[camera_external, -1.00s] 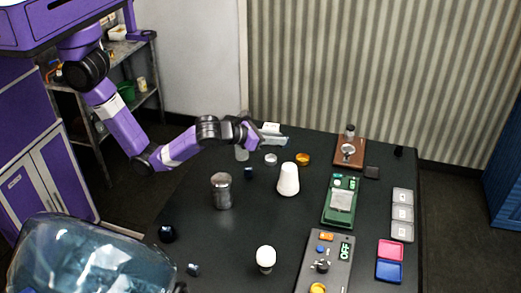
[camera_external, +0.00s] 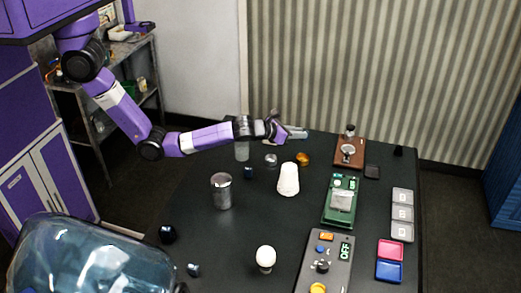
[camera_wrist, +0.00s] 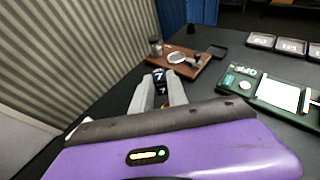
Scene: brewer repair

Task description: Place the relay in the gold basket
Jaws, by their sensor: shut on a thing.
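My gripper (camera_external: 297,133) is over the far edge of the dark table. In the wrist view its two grey fingers (camera_wrist: 160,93) are shut on a small dark block with white marks, which looks like the relay (camera_wrist: 160,75). The block cannot be made out in the external view. A small round gold container, which looks like the gold basket (camera_external: 303,159), stands on the table a little nearer the camera than my gripper. The gold basket is hidden in the wrist view.
A silver round container (camera_external: 270,160) stands left of the gold one. A white cone-like object (camera_external: 288,180) and a metal canister (camera_external: 221,191) stand nearer. A brown wooden board with a gauge (camera_external: 349,152) and a green device (camera_external: 340,215) lie to the right.

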